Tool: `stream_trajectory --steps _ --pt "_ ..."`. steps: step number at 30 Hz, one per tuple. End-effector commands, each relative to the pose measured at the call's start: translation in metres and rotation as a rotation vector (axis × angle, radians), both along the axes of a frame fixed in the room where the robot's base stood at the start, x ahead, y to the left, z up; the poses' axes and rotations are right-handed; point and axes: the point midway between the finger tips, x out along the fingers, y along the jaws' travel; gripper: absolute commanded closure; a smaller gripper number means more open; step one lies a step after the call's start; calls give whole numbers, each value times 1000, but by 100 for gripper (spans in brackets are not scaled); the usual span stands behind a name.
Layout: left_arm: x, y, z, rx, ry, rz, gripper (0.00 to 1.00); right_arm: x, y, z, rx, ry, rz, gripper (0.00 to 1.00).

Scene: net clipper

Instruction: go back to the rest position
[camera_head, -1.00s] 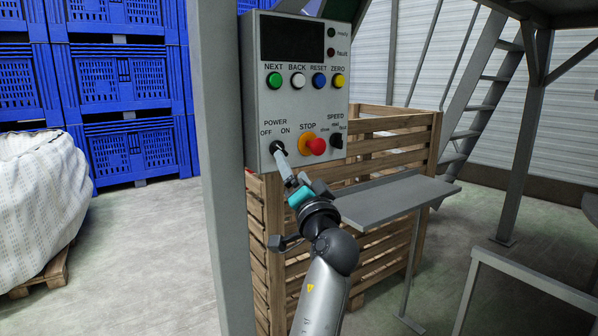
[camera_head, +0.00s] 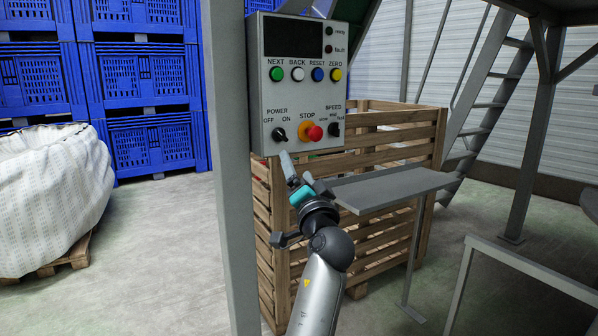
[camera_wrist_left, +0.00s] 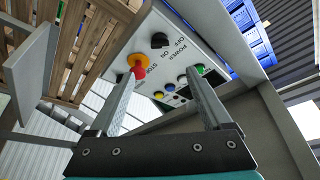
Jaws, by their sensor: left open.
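My left gripper (camera_head: 294,172) is just below the control panel (camera_head: 265,135), in front of the wooden crate, with its fingers pointing up toward the panel. In the left wrist view, my left gripper (camera_wrist_left: 168,92) has its two fingers wide apart with nothing between them. The panel also shows there beyond the fingers (camera_wrist_left: 205,45). The black power switch (camera_head: 279,134) is a little above the fingertips and apart from them in the head view. The red stop button (camera_head: 314,132) is to its right. My right gripper is not in view.
A grey post (camera_head: 231,200) stands close left of my arm. A slatted wooden crate (camera_head: 375,255) and a grey shelf (camera_head: 390,187) are behind and to the right. Blue crates (camera_head: 150,145) and a white sack (camera_head: 45,200) stand at the left. The floor (camera_head: 150,270) between is clear.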

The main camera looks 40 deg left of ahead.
Motion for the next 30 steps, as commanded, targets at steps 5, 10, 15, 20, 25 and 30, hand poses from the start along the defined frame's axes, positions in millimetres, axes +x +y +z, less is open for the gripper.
stream_trajectory --steps 5,10,15,20,25,30 --pt "0 0 0 0 0 0 18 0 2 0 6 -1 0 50" --pt "2 -1 -3 -2 7 -6 18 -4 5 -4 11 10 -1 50" --pt "28 -18 -51 -36 112 -103 18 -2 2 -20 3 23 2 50" --pt "51 -52 -157 -138 310 -275 18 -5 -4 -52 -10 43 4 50" --pt "34 -89 -282 -295 517 -418 18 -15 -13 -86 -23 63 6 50" --pt "-25 -118 -396 -479 707 -497 18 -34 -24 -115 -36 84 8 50"
